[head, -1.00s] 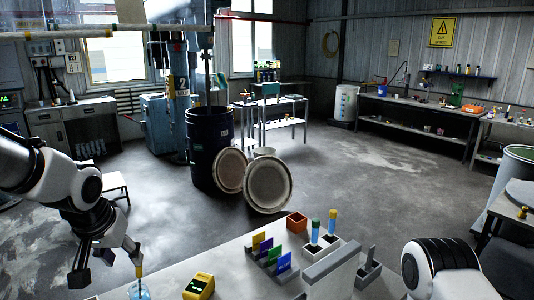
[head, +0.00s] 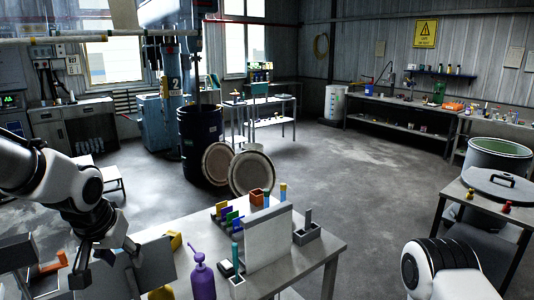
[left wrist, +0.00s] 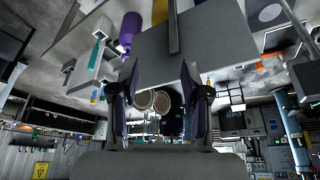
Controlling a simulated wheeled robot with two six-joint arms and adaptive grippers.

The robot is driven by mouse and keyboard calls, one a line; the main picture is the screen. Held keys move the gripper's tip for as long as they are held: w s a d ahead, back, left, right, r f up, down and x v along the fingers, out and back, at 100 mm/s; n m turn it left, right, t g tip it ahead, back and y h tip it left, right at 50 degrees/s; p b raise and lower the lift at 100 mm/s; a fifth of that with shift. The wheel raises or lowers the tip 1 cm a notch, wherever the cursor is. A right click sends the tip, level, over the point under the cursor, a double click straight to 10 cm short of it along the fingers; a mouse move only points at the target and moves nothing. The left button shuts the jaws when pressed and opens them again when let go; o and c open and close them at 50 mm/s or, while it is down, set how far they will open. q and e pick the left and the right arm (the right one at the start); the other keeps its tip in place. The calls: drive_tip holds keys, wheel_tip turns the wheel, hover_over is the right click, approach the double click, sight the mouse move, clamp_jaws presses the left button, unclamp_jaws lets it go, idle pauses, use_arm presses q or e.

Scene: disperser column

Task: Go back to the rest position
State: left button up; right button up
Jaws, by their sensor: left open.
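My left gripper (head: 106,262) hangs at the lower left of the head view, fingers downward. It is open. In the left wrist view its two fingers (left wrist: 158,100) stand wide apart with nothing held between them. My right arm (head: 440,270) shows only as a white and black link at the lower right; its gripper is out of the picture.
A table (head: 325,248) with a white panel (head: 268,238), a purple pump bottle (head: 203,277) and coloured cards (head: 228,214) stands close ahead. A dark blue drum (head: 200,135) and leaning round lids (head: 251,173) stand beyond. Floor (head: 385,205) to the right is open.

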use_arm(q)
wheel_tip(320, 180, down, 12)
drive_tip(key=g+b, duration=0.2)
drive_tip(key=s+d+f+g+b, duration=0.1)
drive_tip(key=s+f+g+b, duration=0.25)
drive_tip(key=s+f, duration=1.45)
drive_tip(key=s+d+f+g+b, duration=0.2)
drive_tip(key=s+f+b, duration=0.2)
drive_tip(key=s+f, duration=1.35)
drive_tip(key=w+f+t, duration=0.3)
drive_tip(key=w, duration=0.6)
drive_tip(key=shift+a+f, duration=0.3)
drive_tip(key=shift+a, duration=0.05)
